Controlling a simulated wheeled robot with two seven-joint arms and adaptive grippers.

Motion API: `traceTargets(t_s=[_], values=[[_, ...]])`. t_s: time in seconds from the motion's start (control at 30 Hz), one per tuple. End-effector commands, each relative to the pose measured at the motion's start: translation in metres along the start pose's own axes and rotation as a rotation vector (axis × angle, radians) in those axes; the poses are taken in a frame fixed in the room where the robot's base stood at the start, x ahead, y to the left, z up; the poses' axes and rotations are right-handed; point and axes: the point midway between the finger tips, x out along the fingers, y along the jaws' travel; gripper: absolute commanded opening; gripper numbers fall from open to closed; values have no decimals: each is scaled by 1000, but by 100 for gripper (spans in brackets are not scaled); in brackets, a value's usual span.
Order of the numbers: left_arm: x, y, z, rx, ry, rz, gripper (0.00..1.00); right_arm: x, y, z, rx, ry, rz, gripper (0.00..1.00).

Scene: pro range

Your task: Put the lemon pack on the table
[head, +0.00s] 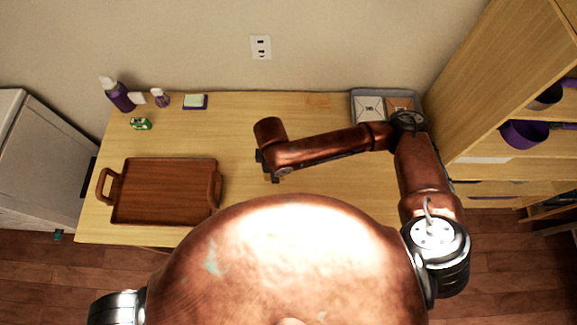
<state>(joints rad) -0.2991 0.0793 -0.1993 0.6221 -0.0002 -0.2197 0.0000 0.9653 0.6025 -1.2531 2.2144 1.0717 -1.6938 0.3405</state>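No lemon pack can be made out for certain in the head view. The wooden table (245,108) stands against the wall, its front edge partly hidden by my own copper-coloured body. My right arm reaches in from the right and over the middle of the table. Its dark gripper (266,170) is at the arm's left end, to the right of the brown tray. Its fingers are mostly hidden, so I cannot tell whether they are open or hold anything. My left gripper is not in view.
A brown handled tray (165,190) is at the table's left. Behind it are a purple bottle (121,97), a small bottle (161,98), a green item (141,124) and a pad (195,102). A grey tray (384,92) holds packets at back right. Shelves (485,75) stand right.

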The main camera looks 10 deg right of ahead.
Motion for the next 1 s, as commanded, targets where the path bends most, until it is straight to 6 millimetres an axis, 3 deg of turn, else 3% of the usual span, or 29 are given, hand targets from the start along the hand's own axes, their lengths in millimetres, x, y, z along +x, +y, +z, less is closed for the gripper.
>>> traceTargets(t_s=[0.17, 0.4, 0.67, 0.9, 1.0], values=[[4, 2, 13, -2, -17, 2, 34, 21, 34, 29, 6, -3, 0, 0], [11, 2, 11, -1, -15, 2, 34, 60, 57, 46, 2, 0, -1, 0], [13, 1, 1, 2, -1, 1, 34, 74, 66, 53, 1, 0, -1, 0], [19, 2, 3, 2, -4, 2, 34, 106, 68, 55, 0, -1, -1, 0], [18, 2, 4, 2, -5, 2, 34, 108, 69, 55, -1, 1, 1, 0]])
